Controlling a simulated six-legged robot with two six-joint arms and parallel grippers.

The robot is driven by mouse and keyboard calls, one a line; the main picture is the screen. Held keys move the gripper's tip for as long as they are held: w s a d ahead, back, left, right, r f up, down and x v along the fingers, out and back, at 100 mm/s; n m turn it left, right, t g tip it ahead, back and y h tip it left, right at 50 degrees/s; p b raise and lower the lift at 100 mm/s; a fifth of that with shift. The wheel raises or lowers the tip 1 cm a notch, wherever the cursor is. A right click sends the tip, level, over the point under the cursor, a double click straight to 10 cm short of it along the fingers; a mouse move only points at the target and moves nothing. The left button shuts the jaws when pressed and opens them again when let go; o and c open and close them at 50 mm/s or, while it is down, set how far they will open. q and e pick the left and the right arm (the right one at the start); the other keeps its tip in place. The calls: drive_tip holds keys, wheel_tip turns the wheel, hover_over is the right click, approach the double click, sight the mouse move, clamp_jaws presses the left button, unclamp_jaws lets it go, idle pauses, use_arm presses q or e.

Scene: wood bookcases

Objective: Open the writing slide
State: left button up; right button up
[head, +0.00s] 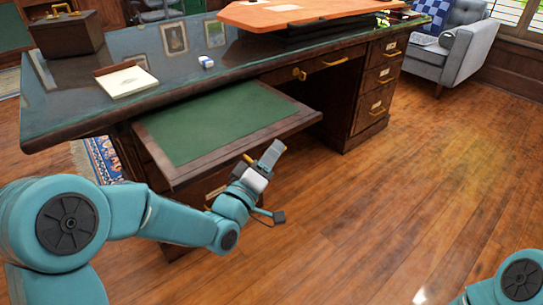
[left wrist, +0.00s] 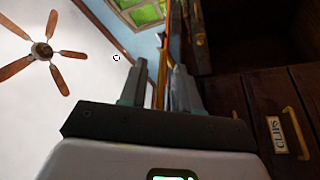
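The writing slide (head: 215,120), a dark wood board with a green top, sticks out from the front of the desk (head: 50,105). My left gripper (head: 262,160) is at the slide's front edge, near its right part. A small brass piece (head: 247,159) shows beside its fingers. In the left wrist view, the fingers of my left gripper (left wrist: 158,85) stand apart, with a thin brass-coloured strip between them. I cannot tell whether they touch it. My right gripper is out of view; only part of that arm shows at bottom right.
Right-hand desk drawers (head: 378,85) have brass handles. A drawer labelled "CLIPS" (left wrist: 278,135) is close in the left wrist view. A notepad (head: 125,82), a box (head: 68,35) and picture frames (head: 174,38) are on the desk. The floor (head: 400,190) in front is clear.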

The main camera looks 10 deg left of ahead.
use_arm(q)
drive_tip(key=v, duration=0.7)
drive_tip(key=shift+s+p, duration=0.25)
drive_tip(key=shift+p, duration=0.15)
drive_tip(key=shift+a, duration=0.1)
